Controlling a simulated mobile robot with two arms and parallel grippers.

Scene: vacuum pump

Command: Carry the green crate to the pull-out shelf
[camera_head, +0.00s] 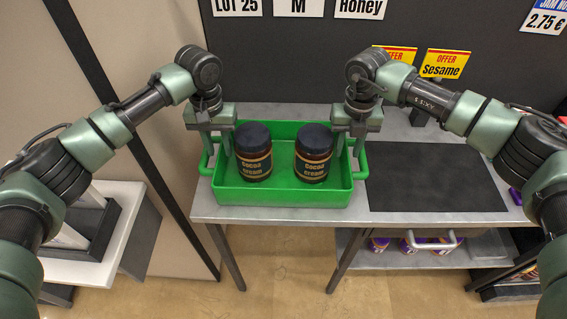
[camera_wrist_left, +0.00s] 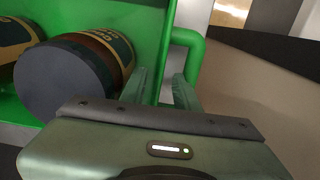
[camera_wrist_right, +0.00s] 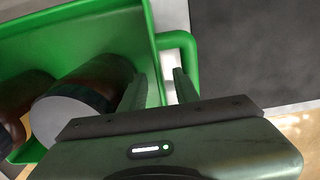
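The green crate (camera_head: 285,192) stands on the grey table and holds two dark cocoa cream jars (camera_head: 254,152) (camera_head: 313,153). It has a handle at each end. My left gripper (camera_head: 222,150) is at its left end; in the left wrist view the fingers (camera_wrist_left: 165,90) are apart, at the crate wall beside the handle (camera_wrist_left: 188,50). My right gripper (camera_head: 350,150) is at its right end; in the right wrist view the fingers (camera_wrist_right: 160,88) are apart, around the wall's rim beside the handle (camera_wrist_right: 185,45). I cannot tell for sure which surface is the pull-out shelf.
A dark mat (camera_head: 430,178) lies bare on the table right of the crate. A lower shelf (camera_head: 400,258) under the table holds purple-labelled jars. At left is a white surface (camera_head: 85,268) with a dark-framed tray (camera_head: 95,232). Price signs (camera_head: 445,63) stand behind.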

